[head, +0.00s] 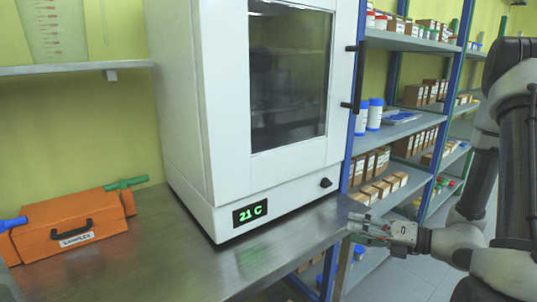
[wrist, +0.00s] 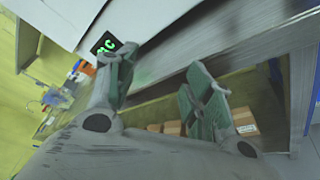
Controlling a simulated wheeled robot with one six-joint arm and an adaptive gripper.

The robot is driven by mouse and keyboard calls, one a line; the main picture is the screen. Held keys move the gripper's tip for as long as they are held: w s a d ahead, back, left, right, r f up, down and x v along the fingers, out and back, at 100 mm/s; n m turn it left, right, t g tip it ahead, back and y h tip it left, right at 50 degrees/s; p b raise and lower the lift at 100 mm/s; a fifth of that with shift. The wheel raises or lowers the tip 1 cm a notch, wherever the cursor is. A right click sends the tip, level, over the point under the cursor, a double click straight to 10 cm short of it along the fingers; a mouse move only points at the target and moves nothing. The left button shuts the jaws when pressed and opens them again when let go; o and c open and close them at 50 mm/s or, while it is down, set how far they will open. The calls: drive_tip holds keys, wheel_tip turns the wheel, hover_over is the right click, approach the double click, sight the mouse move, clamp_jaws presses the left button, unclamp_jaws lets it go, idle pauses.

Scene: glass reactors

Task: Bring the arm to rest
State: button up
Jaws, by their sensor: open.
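My gripper (head: 368,229) is at the right in the head view, near the front right corner of the steel bench (head: 290,243). Its fingers point left toward the bench edge. In the wrist view my gripper (wrist: 163,85) shows its two green-padded fingers spread apart with nothing between them. My dark and grey arm is folded along the right edge of the head view. Whether the gripper touches the bench edge I cannot tell.
A white cabinet (head: 225,110) with a closed glass door and a "21 C" display (head: 250,213) stands on the bench. An orange samples case (head: 70,225) sits at left. A blue-framed shelf (head: 405,120) with boxes and bottles stands behind. Open floor (head: 405,280) shows at lower right.

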drive_tip(key=s+r+n+g, duration=0.1)
drive_tip(key=s+n+g, duration=0.7)
drive_tip(key=s+n, duration=0.55)
drive_tip(key=s+d+r+n+g+h, duration=0.3)
drive_tip(key=s+d+n+h, duration=0.3)
drive_tip(key=n, duration=0.7)
drive_tip(key=w+d+r+n+t+h, duration=0.1)
drive_tip(key=d+r+n+t+h, duration=0.1)
drive_tip(key=r+n, duration=0.3)
drive_tip(key=w+d+r+n+t+h, duration=0.1)
drive_tip(key=d+r+n+t+h, duration=0.2)
drive_tip(key=r, duration=0.6)
drive_tip(key=shift+w+d+r+n+t+h, duration=0.25)
drive_tip(key=shift+n+t+h, duration=0.45)
drive_tip(key=shift+n+h, duration=0.4)
